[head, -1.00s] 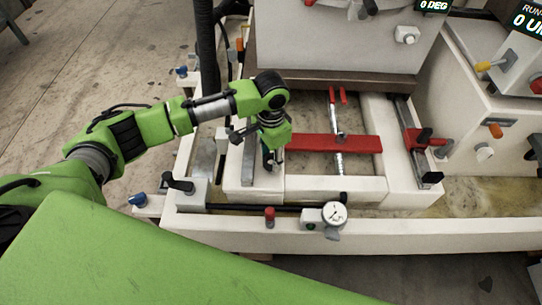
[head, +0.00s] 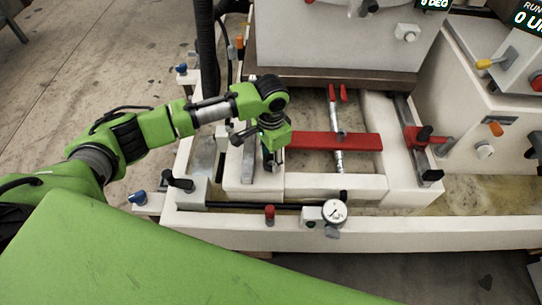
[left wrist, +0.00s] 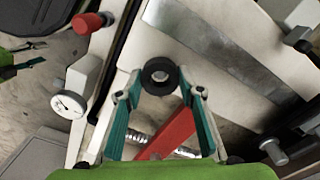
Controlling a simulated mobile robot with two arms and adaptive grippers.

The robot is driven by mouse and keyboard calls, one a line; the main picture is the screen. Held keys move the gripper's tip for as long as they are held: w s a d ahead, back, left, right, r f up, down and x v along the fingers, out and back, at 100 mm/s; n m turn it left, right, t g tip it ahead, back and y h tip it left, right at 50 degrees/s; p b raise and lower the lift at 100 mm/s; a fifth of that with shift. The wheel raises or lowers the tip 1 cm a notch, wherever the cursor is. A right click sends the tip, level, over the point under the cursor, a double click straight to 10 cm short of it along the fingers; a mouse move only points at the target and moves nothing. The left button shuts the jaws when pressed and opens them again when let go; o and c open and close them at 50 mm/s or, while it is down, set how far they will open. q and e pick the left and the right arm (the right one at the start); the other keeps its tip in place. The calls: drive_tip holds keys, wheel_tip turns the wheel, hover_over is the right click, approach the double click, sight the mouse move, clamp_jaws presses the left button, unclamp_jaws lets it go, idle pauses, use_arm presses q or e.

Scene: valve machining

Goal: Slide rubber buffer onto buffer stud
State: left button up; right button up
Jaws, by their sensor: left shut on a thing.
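The rubber buffer, a black ring (left wrist: 159,76), sits between the tips of my left gripper's teal fingers in the left wrist view. My left gripper (head: 270,163) is shut on it, pointing down over the left part of the white fixture frame in the head view. A pale grey spot shows inside the ring's hole; I cannot tell whether it is the buffer stud or the surface behind. The gripper hides the buffer in the head view. At the left edge of the left wrist view is what looks like my right gripper (left wrist: 22,66); its opening is unclear.
A red bar (head: 335,142) lies right of the gripper, crossed by a threaded rod (head: 338,160). A dial gauge (head: 335,211), a red knob (head: 270,212) and a black rod (head: 240,206) are in front. The grey machine block (head: 340,40) stands behind.

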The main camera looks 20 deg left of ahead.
use_arm(q)
drive_tip(key=shift+f, duration=0.45)
use_arm(e)
drive_tip(key=shift+w+r, duration=0.15)
drive_tip(key=shift+w, duration=0.2)
use_arm(q)
drive_tip(key=shift+f, duration=0.4)
use_arm(e)
drive_tip(key=shift+w+r, duration=0.15)
drive_tip(key=shift+w, duration=0.1)
use_arm(q)
drive_tip(key=shift+f, duration=0.35)
use_arm(e)
drive_tip(key=shift+w+r, duration=0.2)
use_arm(q)
drive_tip(key=shift+f, duration=0.1)
drive_tip(key=o, duration=1)
wheel_tip(320, 180, up, 12)
drive_tip(key=shift+r, duration=0.1)
use_arm(e)
drive_tip(key=shift+s, duration=0.1)
